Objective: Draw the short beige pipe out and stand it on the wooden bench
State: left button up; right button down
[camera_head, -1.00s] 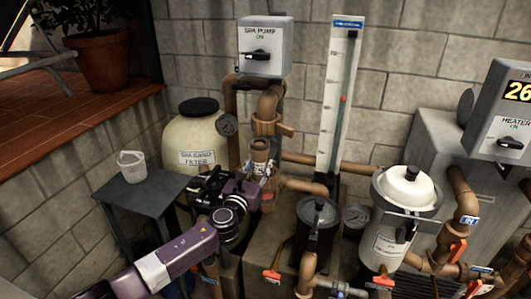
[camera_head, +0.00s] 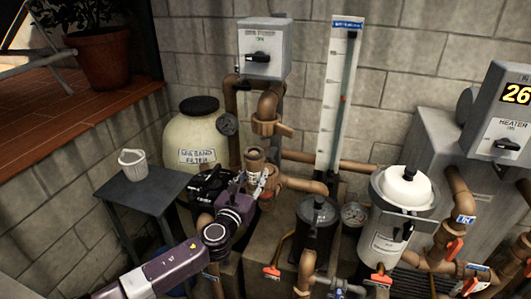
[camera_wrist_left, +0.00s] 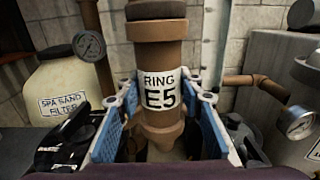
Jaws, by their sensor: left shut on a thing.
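The short beige-brown pipe (camera_head: 254,158) stands upright at the centre of the head view, below the elbow and collar of the fixed pipework. In the left wrist view the pipe (camera_wrist_left: 160,122) carries a white label reading "RING E5" and narrows at its lower end. My left gripper (camera_head: 259,183) is shut on it, with a blue pad on each side in the wrist view. The pipe's bottom is hidden from the head. A small dark bench (camera_head: 160,190) stands at the left; I cannot tell whether it is wood. My right gripper is not in view.
A white bucket (camera_head: 132,166) stands on the bench's left part; its right part is clear. The spa sand filter (camera_head: 197,140) is behind my left gripper. Brown pipe elbows (camera_head: 270,108), a dark lidded pot (camera_head: 317,222) and a gauge (camera_head: 353,214) crowd the right.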

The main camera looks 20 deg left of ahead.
pick_arm(q)
jog(key=shift+s+r+p, duration=0.15)
jog(key=shift+s+p, duration=0.15)
jog(key=shift+s, duration=1)
